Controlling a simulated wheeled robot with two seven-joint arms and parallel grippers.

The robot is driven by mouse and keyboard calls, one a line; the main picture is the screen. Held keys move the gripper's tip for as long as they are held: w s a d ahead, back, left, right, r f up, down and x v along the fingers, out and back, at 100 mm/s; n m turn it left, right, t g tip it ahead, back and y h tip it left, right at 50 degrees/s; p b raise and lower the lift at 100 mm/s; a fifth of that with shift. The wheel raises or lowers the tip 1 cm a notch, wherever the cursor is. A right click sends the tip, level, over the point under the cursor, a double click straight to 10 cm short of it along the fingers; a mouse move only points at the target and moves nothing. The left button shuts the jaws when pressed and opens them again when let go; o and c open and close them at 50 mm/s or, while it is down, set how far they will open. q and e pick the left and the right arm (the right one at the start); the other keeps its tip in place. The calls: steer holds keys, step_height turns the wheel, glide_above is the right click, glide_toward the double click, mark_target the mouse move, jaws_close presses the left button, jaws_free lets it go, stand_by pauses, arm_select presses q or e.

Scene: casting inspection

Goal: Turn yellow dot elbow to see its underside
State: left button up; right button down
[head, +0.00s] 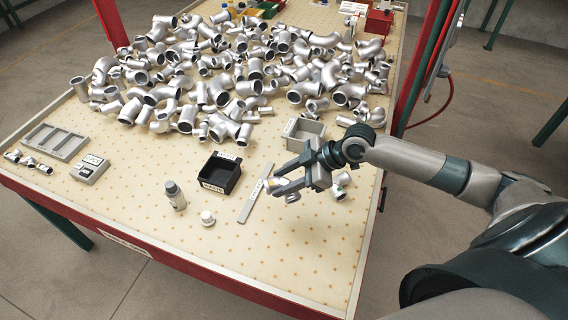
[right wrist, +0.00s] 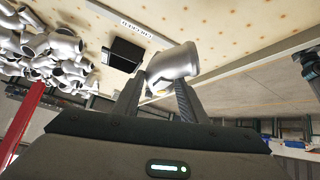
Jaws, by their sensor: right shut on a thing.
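My right gripper (head: 281,189) is shut on a silver pipe elbow (head: 273,185), held above the front right of the table. In the right wrist view the elbow (right wrist: 173,64) sits between the two fingertips (right wrist: 160,88), and a yellow mark shows on its side near the fingers. Its round open end faces up and right there. Most of its other faces are hidden. Another silver fitting (head: 341,180) with a small coloured mark lies on the table just right of the gripper. My left gripper is not in view.
A big heap of silver fittings (head: 200,75) covers the back of the table. The front right is clear.

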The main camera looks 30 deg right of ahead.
steer(key=shift+m+y, duration=0.4)
steer(key=shift+m, duration=0.2)
step_height(320, 180, up, 5)
steer(key=shift+s+r+p, duration=0.1)
steer(key=shift+r+p, duration=0.05)
steer(key=shift+p, duration=0.3)
steer(key=shift+d+r+p, duration=0.1)
steer(key=shift+r+p, duration=0.05)
steer(key=shift+p, duration=0.2)
